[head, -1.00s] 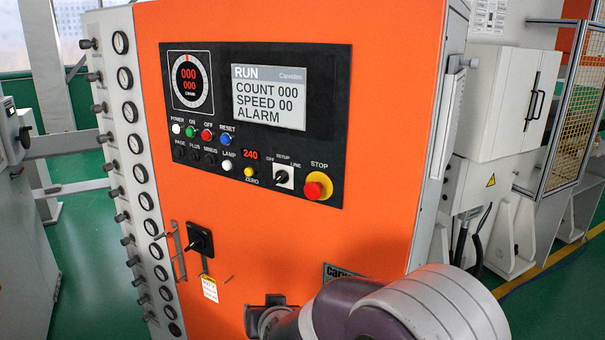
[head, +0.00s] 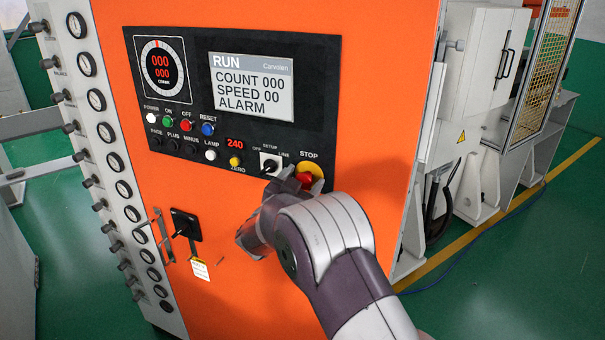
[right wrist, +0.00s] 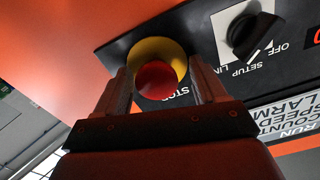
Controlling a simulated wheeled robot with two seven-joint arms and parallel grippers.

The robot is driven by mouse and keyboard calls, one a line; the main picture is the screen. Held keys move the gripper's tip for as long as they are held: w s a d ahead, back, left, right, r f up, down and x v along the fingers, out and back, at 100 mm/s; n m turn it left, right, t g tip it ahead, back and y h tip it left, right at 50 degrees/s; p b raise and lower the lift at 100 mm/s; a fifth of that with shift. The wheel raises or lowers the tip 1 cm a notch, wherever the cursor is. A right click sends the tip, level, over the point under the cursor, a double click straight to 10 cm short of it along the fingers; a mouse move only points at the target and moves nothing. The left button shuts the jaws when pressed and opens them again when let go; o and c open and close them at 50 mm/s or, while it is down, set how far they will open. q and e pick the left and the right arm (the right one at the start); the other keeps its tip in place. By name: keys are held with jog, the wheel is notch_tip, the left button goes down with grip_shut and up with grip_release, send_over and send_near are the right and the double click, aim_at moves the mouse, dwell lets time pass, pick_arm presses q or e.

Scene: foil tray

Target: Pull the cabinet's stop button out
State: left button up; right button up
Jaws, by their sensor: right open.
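The stop button (head: 304,179) is a red knob on a yellow round base, at the lower right of the cabinet's black control panel (head: 325,107). The word STOP is printed above it. My right gripper (head: 296,178) is at the button and hides part of it in the head view. In the right wrist view the red knob (right wrist: 157,82) shows between the two open fingers (right wrist: 162,90), with the yellow base behind it. I cannot tell whether either finger touches the knob. My left gripper is not in view.
The orange cabinet (head: 245,240) fills the middle. A selector switch (head: 268,163) sits just left of the button. A black handle (head: 186,225) sticks out lower left, and gauges line the cabinet's left side. Green floor (head: 490,290) is open to the right.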

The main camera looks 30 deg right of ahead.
jog(key=shift+s+d, duration=0.2)
jog(key=shift+d, duration=0.05)
jog(key=shift+w, duration=0.15)
grip_shut()
jog(key=shift+s+a+b, duration=0.3)
jog(key=shift+s+a, duration=0.1)
jog(key=shift+a, duration=0.2)
grip_release()
jog(key=shift+s+a+r, duration=0.1)
jog(key=shift+s+a, duration=0.05)
jog(key=b+v, duration=0.4)
jog(key=v, duration=0.8)
jog(key=shift+s+a, duration=0.2)
jog(key=shift+s, duration=0.05)
